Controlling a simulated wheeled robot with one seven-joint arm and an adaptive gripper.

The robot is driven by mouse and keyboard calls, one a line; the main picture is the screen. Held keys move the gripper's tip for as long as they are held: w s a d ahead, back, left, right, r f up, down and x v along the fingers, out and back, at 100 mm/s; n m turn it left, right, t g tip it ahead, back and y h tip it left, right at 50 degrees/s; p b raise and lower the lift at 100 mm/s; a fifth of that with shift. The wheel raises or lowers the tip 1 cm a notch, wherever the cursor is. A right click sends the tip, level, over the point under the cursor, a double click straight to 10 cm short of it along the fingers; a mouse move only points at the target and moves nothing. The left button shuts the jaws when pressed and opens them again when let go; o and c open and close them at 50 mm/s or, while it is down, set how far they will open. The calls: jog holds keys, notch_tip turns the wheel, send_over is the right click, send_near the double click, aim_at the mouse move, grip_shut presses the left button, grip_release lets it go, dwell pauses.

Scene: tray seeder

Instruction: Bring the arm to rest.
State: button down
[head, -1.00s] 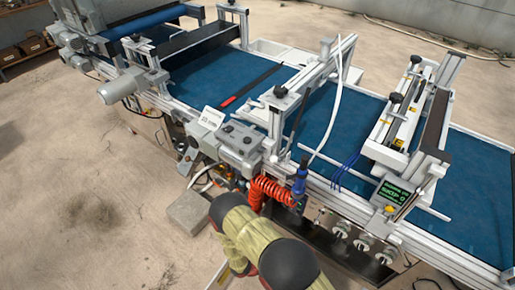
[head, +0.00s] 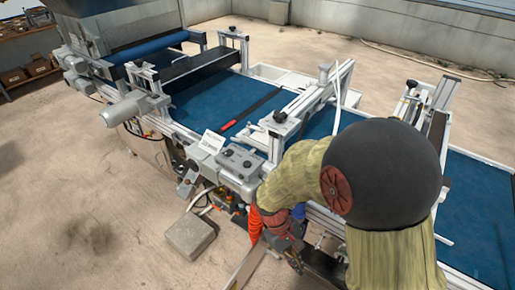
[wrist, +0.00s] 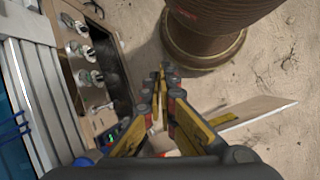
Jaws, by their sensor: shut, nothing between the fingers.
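My gripper (wrist: 164,80) shows in the wrist view with its two yellow-and-dark fingers converging to closed tips, nothing between them. It points down past the front side of the tray seeder, whose panel with several round metal knobs (wrist: 84,55) lies to its left. In the head view my bent arm covers the front right of the seeder. My gripper is mostly hidden there.
The seeder's blue belt (head: 212,103) runs diagonally across the head view. A grey control box (head: 240,167) sits on its front rail. A grey block (head: 192,236) lies on the floor.

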jog(key=s+d+r+m+t+y, duration=0.1)
jog(key=s+d+r+m+t, duration=0.1)
jog(key=r, duration=0.7)
jog(key=s+d+r+m+t+y, duration=0.1)
jog(key=r+t, duration=0.3)
jog(key=r, duration=0.5)
jog(key=s+d+r+m+t+y, duration=0.2)
jog(key=s+d+r+m, duration=0.1)
jog(key=r, duration=0.6)
jog(key=shift+s+d+r+m+t+p, duration=0.3)
jog(key=shift+s+d+m+t, duration=0.1)
jog(key=shift+d, duration=0.05)
